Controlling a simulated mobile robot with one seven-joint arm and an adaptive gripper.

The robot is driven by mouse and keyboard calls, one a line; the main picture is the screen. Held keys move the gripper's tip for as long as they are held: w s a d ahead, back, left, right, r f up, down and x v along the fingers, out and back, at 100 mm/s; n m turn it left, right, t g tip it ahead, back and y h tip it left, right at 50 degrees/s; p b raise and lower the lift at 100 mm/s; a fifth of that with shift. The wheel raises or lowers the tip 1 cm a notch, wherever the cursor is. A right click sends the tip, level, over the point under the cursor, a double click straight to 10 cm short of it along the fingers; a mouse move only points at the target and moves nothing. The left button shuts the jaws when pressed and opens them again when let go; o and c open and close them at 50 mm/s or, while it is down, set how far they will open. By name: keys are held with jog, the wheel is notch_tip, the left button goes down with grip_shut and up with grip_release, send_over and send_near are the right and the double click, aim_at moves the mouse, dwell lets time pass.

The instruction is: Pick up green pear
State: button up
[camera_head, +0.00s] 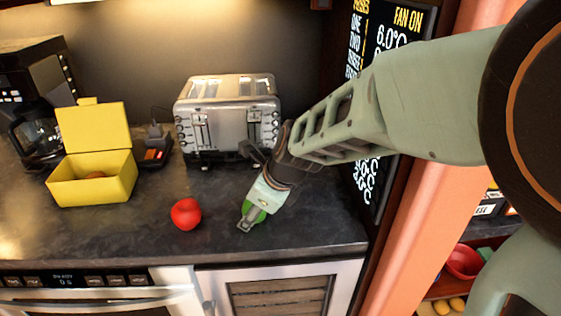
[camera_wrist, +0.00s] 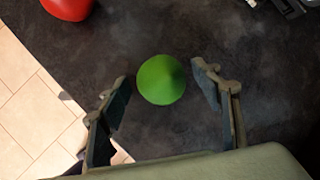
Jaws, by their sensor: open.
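The green pear (camera_wrist: 161,80) stands on the dark countertop between and slightly beyond the fingertips of my gripper (camera_wrist: 160,90) in the wrist view. A clear gap shows between the pear and each finger. In the head view the pear (camera_head: 255,213) is partly hidden behind my gripper (camera_head: 248,222), which reaches down over it near the counter's front right part. My gripper is open and empty.
A red apple-like fruit (camera_head: 186,213) lies to the left of the pear. A silver toaster (camera_head: 227,115) stands behind, with an open yellow box (camera_head: 92,186) and a coffee maker (camera_head: 35,110) further left. The counter's front edge (camera_head: 300,253) is close.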

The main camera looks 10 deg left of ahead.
jog(key=shift+s, duration=0.1)
jog(key=shift+c, duration=1.1)
jog(key=c, duration=1.3)
jog(key=shift+o, duration=0.2)
jog(key=shift+r, duration=0.2)
